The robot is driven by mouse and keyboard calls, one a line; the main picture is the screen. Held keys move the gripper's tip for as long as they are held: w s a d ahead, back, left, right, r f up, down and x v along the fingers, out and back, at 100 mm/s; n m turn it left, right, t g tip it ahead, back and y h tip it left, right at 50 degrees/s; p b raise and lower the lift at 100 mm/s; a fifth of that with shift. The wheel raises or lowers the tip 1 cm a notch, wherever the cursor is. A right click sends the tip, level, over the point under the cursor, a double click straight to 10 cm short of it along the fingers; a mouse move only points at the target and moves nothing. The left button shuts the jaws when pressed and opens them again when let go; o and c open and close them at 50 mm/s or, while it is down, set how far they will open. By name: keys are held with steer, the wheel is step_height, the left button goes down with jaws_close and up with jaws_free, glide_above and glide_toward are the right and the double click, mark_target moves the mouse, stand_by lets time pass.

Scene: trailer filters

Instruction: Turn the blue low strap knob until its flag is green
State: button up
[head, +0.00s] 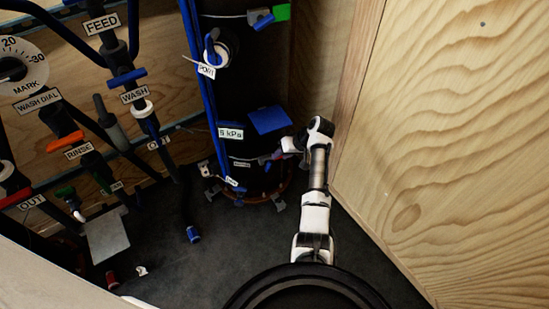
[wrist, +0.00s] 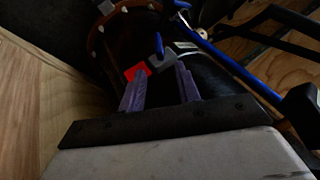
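The low strap's blue knob (wrist: 158,44) shows in the wrist view as a small upright blue handle on a grey block. A red flag (wrist: 138,71) sits beside it, at the tip of the left finger. My gripper (wrist: 161,76) is open, its two purple fingers apart and pointing at the grey block. I cannot tell whether a finger touches the block or flag. In the head view my gripper (head: 277,156) is at the low right side of the black canister (head: 238,95); the low knob is mostly hidden there by the gripper and wrist.
A higher strap with a grey-blue knob (head: 261,18) and green flag (head: 282,12) is at the canister's top. A blue plate (head: 269,120) juts out just above my gripper. A plywood wall (head: 440,130) stands close on the right. Labelled pipes and valves fill the left.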

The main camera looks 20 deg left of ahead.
steer(key=v, duration=0.5)
steer(key=shift+d+r+p, duration=0.2)
steer(key=shift+r+p, duration=0.1)
